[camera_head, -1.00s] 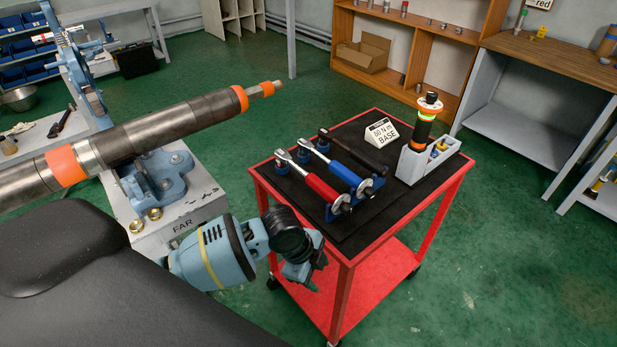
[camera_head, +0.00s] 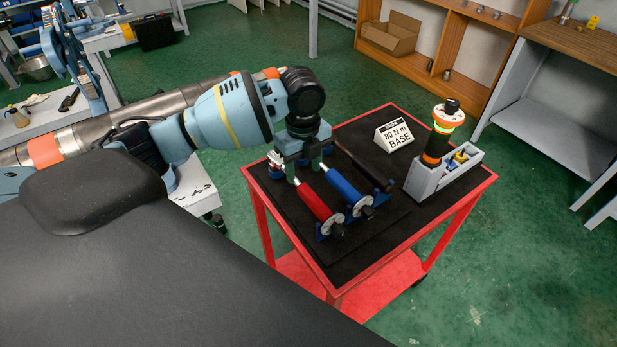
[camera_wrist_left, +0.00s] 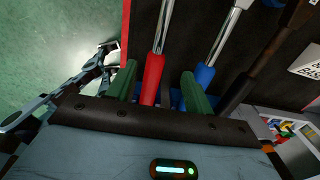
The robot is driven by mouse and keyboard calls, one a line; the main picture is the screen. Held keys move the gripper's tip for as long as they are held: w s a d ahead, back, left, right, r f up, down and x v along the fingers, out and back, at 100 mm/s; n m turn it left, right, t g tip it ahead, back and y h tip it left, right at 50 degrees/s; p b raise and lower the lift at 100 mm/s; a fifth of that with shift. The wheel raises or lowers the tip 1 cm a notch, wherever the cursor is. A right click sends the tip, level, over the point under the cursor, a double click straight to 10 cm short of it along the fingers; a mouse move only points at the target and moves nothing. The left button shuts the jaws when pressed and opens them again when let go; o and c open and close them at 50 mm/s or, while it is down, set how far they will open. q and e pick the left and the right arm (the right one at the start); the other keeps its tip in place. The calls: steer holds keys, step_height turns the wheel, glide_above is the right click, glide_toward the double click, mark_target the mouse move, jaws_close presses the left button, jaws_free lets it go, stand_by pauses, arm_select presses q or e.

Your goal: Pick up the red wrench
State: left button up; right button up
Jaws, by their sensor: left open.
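The red wrench (camera_head: 315,203) lies on the black top of the red cart, its red handle toward the front and resting in a blue holder. My left gripper (camera_head: 303,168) is open above its shaft, pointing down, and hides part of the shaft and head. In the left wrist view, the red handle (camera_wrist_left: 153,78) runs between the two green fingers (camera_wrist_left: 158,90), nearer the left one. I cannot tell whether either finger touches it. My right gripper is not in view.
A blue-handled wrench (camera_head: 345,190) lies close beside the red one, with a dark wrench (camera_head: 366,166) beyond. A sign (camera_head: 394,136) and a grey holder (camera_head: 428,178) with a black-and-orange tool (camera_head: 437,142) stand on the cart (camera_head: 420,233). The cart's front right is clear.

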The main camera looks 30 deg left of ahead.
mark_target(304, 186)
arm_select(q)
steer(key=shift+s+f, duration=0.2)
steer(key=shift+s, duration=0.05)
steer(key=shift+s+f, duration=0.1)
steer(key=shift+f, duration=1.2)
steer(key=shift+d+f, duration=0.2)
steer(key=shift+f, duration=2.15)
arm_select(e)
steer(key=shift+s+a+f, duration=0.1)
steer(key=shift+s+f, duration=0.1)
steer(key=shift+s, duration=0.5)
arm_select(q)
steer(key=shift+r, duration=0.1)
jaws_close()
